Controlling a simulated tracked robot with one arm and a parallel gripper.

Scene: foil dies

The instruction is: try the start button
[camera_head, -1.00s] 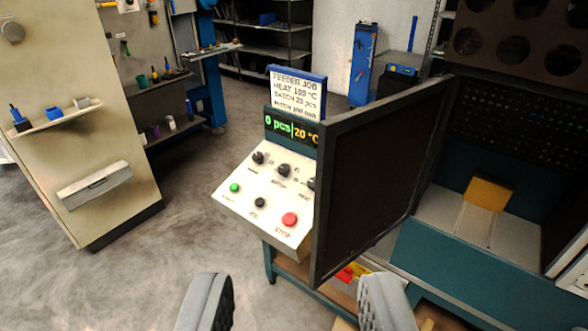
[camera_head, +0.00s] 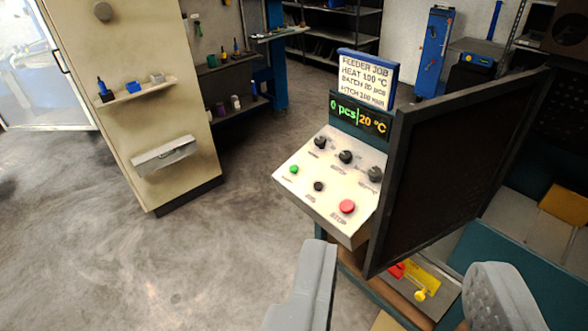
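The control panel (camera_head: 325,204) stands right of the middle, its white sloped face turned up. The green button (camera_head: 294,170) is at its left, with a label below too small to read; I take it as the start button. A black button (camera_head: 319,186) and a larger red stop button (camera_head: 347,207) follow to the right. Three black knobs (camera_head: 345,157) sit above. The display (camera_head: 360,116) reads 0 pcs and 20 °C. My gripper (camera_head: 405,270) is open and empty, its grey fingers wide apart, in the near foreground below the panel, touching no button.
A dark open door panel (camera_head: 450,165) stands right of the controls. A job sign (camera_head: 367,78) tops the panel. Red and yellow items (camera_head: 421,280) lie low between the fingers. A beige cabinet (camera_head: 130,90) stands left; the grey floor (camera_head: 215,250) between is clear.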

